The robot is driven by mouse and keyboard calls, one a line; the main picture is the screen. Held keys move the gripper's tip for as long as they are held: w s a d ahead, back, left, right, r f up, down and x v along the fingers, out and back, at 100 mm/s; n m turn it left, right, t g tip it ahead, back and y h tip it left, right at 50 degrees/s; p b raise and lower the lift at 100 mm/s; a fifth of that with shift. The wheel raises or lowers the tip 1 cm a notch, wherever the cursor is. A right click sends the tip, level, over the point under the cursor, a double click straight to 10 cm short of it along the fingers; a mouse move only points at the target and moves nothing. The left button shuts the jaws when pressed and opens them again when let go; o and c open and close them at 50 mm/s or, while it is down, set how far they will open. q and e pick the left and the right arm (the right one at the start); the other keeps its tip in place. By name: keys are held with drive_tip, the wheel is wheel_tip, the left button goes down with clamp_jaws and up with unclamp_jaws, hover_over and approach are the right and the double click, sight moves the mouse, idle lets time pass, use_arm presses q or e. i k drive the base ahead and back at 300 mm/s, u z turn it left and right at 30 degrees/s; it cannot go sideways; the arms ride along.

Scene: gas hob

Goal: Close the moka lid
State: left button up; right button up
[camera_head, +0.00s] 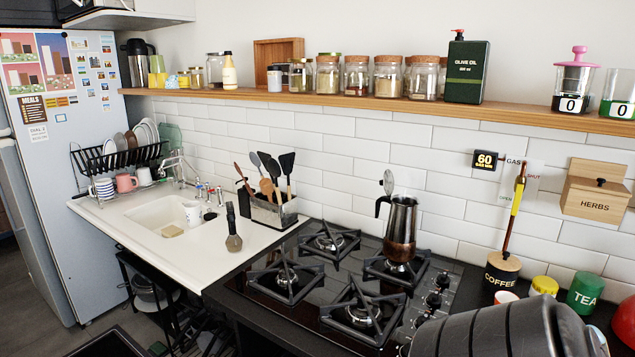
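The moka pot (401,226) stands upright on the back right burner of the black gas hob (310,290). Its body is dark and shiny, with a black handle on its left side. Its round metal lid (387,182) stands raised above the pot's top, so the pot is open. Neither of my grippers shows in the head view. A dark grey arm part of mine fills the bottom right, in front of the hob's right edge, with no fingers visible.
A utensil holder (268,211) stands left of the hob by the sink. A jar-laden shelf runs above. The other burners are empty.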

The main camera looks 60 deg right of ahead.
sight(388, 181)
drive_tip(key=u, duration=0.05)
drive_tip(key=i, duration=1.35)
drive_tip(key=z, duration=2.2)
